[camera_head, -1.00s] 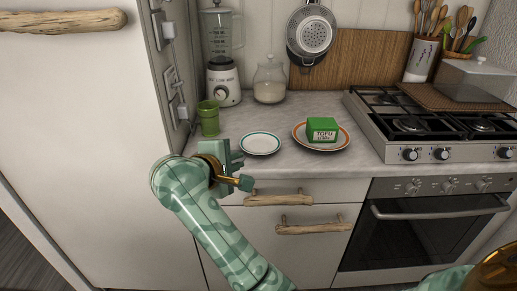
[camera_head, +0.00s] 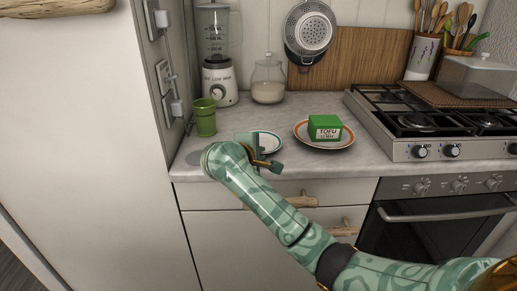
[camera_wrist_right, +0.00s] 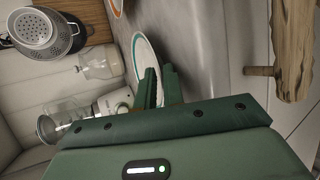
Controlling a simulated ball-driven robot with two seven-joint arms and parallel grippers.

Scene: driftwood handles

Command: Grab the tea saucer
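The tea saucer (camera_head: 269,141), white with a green rim, lies on the counter left of the tofu plate. My right gripper (camera_head: 259,143) is at its near left side and hides part of it. In the right wrist view, the saucer (camera_wrist_right: 148,52) shows beyond the two green fingers of the gripper (camera_wrist_right: 161,88). The fingers are apart with a narrow gap. I cannot tell whether the saucer's rim is between them or whether they touch it. My left gripper is not in view.
An orange-rimmed plate (camera_head: 342,143) with a green tofu box (camera_head: 325,128) stands to the right. A green cup (camera_head: 205,117), a blender (camera_head: 218,80) and a glass jar (camera_head: 268,80) stand at the left and back. A gas hob (camera_head: 400,150) is at right. Driftwood handles (camera_head: 300,201) stick out below the counter.

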